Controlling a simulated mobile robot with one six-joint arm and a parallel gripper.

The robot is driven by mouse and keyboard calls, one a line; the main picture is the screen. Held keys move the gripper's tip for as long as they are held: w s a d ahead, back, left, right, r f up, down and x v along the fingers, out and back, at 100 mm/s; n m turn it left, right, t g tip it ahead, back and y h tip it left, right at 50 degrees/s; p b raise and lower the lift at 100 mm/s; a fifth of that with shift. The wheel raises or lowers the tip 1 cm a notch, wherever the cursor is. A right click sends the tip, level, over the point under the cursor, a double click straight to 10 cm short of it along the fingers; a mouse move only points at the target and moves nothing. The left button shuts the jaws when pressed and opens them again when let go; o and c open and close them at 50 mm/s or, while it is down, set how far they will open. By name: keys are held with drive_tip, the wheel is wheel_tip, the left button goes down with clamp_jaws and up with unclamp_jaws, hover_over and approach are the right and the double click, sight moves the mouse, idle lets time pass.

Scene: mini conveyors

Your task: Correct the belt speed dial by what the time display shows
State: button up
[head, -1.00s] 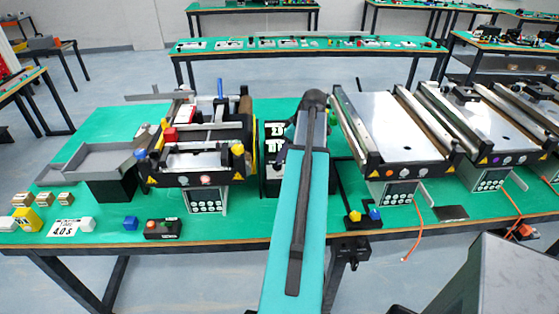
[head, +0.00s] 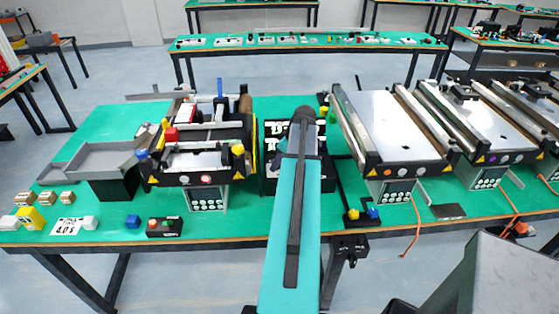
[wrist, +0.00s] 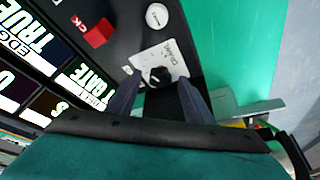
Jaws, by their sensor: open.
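In the wrist view, a black round dial knob (wrist: 160,76) sits on a white plate (wrist: 171,56) with dark lettering that I cannot read surely. My gripper (wrist: 159,84) is open, with one finger on each side of the knob; I cannot tell whether they touch it. A black display panel (wrist: 28,62) with large white text, including "TRUE" and "GATE", fills the left. In the head view, the display (head: 274,128) is partly hidden by my arm. A white card (head: 67,227) reading about "TIME 4.0 s" lies front left. The gripper is hidden behind my arm there.
A red block (wrist: 98,33) and a white round button (wrist: 157,16) are near the dial plate. A mini conveyor (head: 200,160) stands left of my arm, and another (head: 390,125) stands right. A grey tray (head: 105,157) and small boxes are at the left.

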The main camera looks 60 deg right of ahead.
drive_tip(key=c, duration=1.1)
drive_tip(key=shift+o, duration=0.3)
drive_tip(key=shift+a+f+m+b, duration=0.1)
drive_tip(key=shift+m+b, duration=0.35)
drive_tip(key=shift+m, duration=0.05)
drive_tip(key=shift+a+m+h+b, duration=0.15)
drive_tip(key=shift+m+h+b, duration=0.4)
drive_tip(key=shift+m, duration=0.25)
drive_tip(key=shift+w+a+m+h+b, duration=0.1)
drive_tip(key=shift+m+h+b, duration=0.5)
drive_tip(key=shift+m, duration=1)
drive_tip(key=o, duration=1)
